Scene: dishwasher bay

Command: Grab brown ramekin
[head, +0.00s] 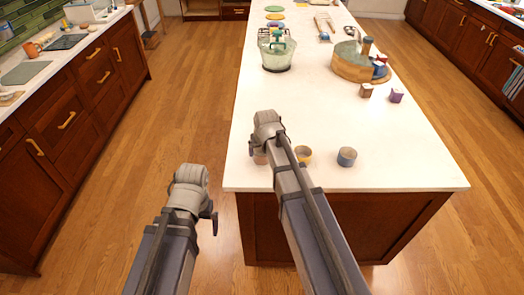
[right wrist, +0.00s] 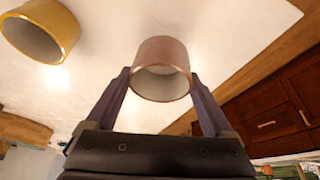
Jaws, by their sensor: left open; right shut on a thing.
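The brown ramekin (right wrist: 161,70) is between the two fingers of my right gripper (right wrist: 161,84) in the right wrist view, with its open mouth toward the camera. The gripper is shut on it, a finger at each side. In the head view the ramekin (head: 260,158) shows partly behind my right arm, near the island's near left corner. I cannot tell whether it still touches the countertop. My left gripper (head: 212,222) is open and empty, over the floor left of the island; its fingers are mostly hidden.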

